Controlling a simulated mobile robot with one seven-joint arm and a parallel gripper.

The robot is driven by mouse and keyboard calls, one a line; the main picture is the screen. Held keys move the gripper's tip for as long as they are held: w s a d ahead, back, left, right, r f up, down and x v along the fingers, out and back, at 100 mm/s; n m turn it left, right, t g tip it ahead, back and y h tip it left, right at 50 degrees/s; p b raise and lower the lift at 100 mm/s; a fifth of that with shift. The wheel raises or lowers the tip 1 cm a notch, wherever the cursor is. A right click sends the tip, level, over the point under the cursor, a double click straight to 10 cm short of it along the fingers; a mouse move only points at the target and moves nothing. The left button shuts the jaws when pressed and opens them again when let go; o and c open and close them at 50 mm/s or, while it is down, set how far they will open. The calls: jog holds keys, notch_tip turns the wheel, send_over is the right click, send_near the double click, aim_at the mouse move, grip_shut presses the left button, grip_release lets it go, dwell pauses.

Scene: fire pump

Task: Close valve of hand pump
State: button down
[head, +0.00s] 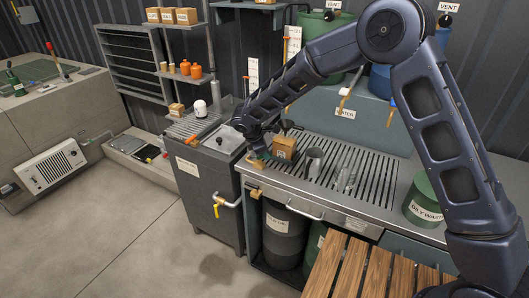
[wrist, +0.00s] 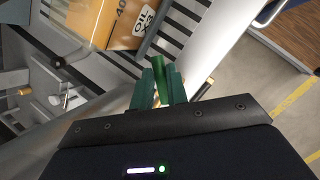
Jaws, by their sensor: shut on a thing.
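My gripper (head: 259,152) is low over the left end of the slatted metal counter, in front of a small cardboard box (head: 284,147). In the wrist view its green fingertips (wrist: 159,84) are shut on a narrow green piece (wrist: 159,66), which looks like a handle; the fingers hide most of it. A brass rod end (wrist: 205,88) shows just right of the fingers. A yellow valve handle (head: 216,209) hangs on a pipe at the front of the grey cabinet, apart from my gripper. I cannot tell which part is the hand pump.
The box, marked OIL, is close beyond the fingers in the wrist view (wrist: 115,18). Clear cups (head: 345,177) and a green oily waste can (head: 424,201) stand on the counter (head: 385,207). A wooden slatted bench (head: 345,268) is in front. The floor at left is clear.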

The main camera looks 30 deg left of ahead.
jog(key=m, duration=0.2)
jog(key=m+g+h, duration=0.1)
jog(key=m, duration=0.1)
jog(key=shift+s+d+m+h, duration=0.1)
jog(key=shift+s+m+h, duration=0.2)
jog(key=shift+s, duration=0.1)
jog(key=shift+s+m+g+h, duration=0.25)
jog(key=shift+m+g, duration=0.1)
jog(key=shift+m, duration=0.65)
jog(key=shift+s+m+g+h, duration=0.1)
jog(key=shift+m+g+h, duration=0.2)
jog(key=shift+m, duration=0.7)
jog(key=c, duration=1.4)
grip_release()
jog(key=v, duration=1)
jog(key=shift+r, duration=0.4)
